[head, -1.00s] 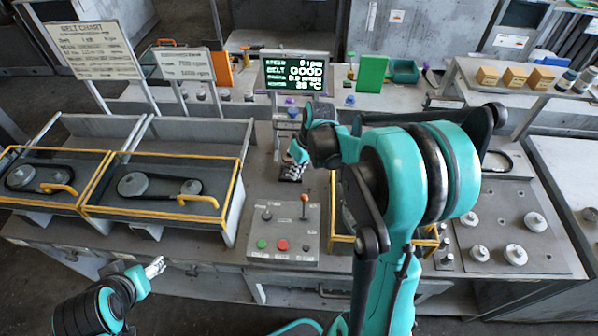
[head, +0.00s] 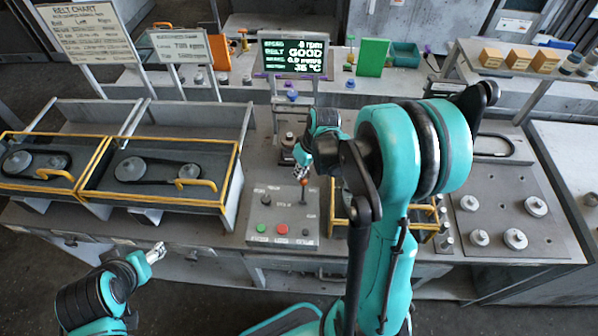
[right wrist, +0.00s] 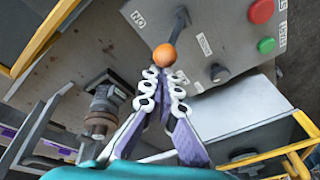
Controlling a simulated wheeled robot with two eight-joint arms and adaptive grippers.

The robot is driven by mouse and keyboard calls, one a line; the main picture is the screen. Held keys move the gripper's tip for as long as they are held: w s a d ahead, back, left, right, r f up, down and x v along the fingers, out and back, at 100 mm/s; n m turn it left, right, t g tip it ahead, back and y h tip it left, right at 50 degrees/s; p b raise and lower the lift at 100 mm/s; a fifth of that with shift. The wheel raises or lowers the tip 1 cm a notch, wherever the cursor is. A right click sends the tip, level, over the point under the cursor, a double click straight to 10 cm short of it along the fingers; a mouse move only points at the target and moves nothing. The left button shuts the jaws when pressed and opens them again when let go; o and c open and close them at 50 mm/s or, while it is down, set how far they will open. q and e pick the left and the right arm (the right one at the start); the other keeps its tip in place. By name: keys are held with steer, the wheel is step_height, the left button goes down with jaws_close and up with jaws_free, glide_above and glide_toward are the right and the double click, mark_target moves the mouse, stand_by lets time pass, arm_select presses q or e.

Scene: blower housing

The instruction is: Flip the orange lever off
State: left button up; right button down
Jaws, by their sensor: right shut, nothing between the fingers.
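The orange lever is a dark stick with an orange ball knob (right wrist: 164,55). It stands on the grey control box (head: 262,212), and its shaft (head: 304,193) shows in the head view. My right gripper (head: 301,172) is at the lever's top. In the right wrist view the right gripper (right wrist: 164,76) is shut and empty, its fingertips right at the knob; I cannot tell whether they touch it. The box also carries a green button (right wrist: 266,45) and a red button (right wrist: 261,11). My left gripper (head: 156,252) hangs at the front left, away from the box; its jaws are too small to read.
Yellow-framed belt trays (head: 150,200) stand left of the box, and another yellow frame (head: 425,235) is close on its right, partly behind my arm. A plate with several round knobs (head: 515,239) lies at the right.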

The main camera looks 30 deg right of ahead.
steer(key=shift+s+a+r+t, duration=0.15)
steer(key=shift+s+r+t, duration=0.05)
steer(key=shift+s+t, duration=0.1)
